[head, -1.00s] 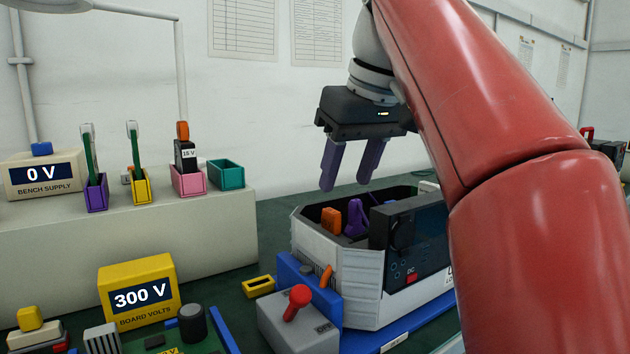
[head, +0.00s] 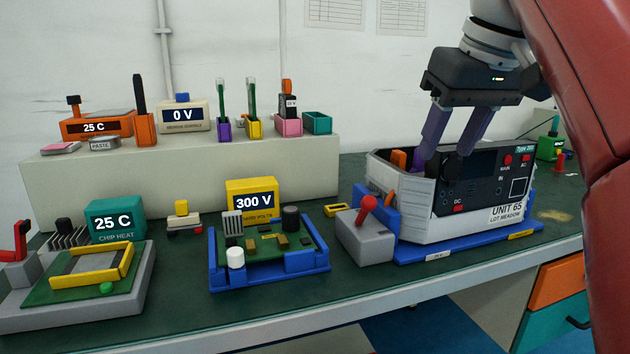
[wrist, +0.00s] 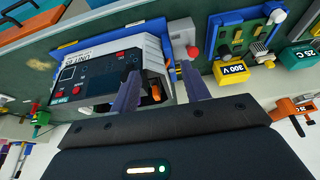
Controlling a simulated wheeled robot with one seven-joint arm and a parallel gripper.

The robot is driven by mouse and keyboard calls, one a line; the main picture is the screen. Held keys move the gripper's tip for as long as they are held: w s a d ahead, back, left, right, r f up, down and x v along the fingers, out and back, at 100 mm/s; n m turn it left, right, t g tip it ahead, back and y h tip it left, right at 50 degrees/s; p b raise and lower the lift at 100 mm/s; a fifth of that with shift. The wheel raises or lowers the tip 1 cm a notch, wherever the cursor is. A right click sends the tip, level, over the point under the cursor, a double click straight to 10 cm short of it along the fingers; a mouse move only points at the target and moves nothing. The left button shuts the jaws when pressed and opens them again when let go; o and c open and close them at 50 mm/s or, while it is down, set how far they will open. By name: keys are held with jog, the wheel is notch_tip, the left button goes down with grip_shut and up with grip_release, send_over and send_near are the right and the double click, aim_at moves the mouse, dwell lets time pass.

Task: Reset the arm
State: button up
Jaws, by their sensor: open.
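My gripper (head: 452,133) hangs from the red arm over the white UNIT 65 case (head: 415,215). Its two purple fingers point down and stand apart with nothing seen between them. In the head view the fingertips overlap the open top of the case, so I cannot tell how far above or inside it they are. In the wrist view the fingers (wrist: 158,95) show in front of the case (wrist: 153,50), with an orange part (wrist: 156,92) inside it near one finger.
A grey box with a red lever (head: 366,212) stands left of the case. A green board in a blue holder (head: 272,280) shows a 300 V display (head: 254,204). A chip heat station (head: 115,221) is at left. A pale shelf (head: 90,185) behind holds several small bins. Bare bench lies along the front.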

jog(key=s+f+m, duration=0.1)
jog(key=s+f, duration=0.3)
jog(key=f, duration=0.7)
jog(key=s+a+f+m+h, duration=0.1)
jog(key=s+f, duration=0.3)
jog(key=f, duration=0.7)
jog(key=s+f+m+t, duration=0.1)
jog(key=s+f, duration=0.3)
jog(key=f, duration=0.8)
jog(key=shift+s+a+m, duration=0.2)
jog(key=shift+s+m, duration=0.05)
jog(key=shift+m, duration=0.05)
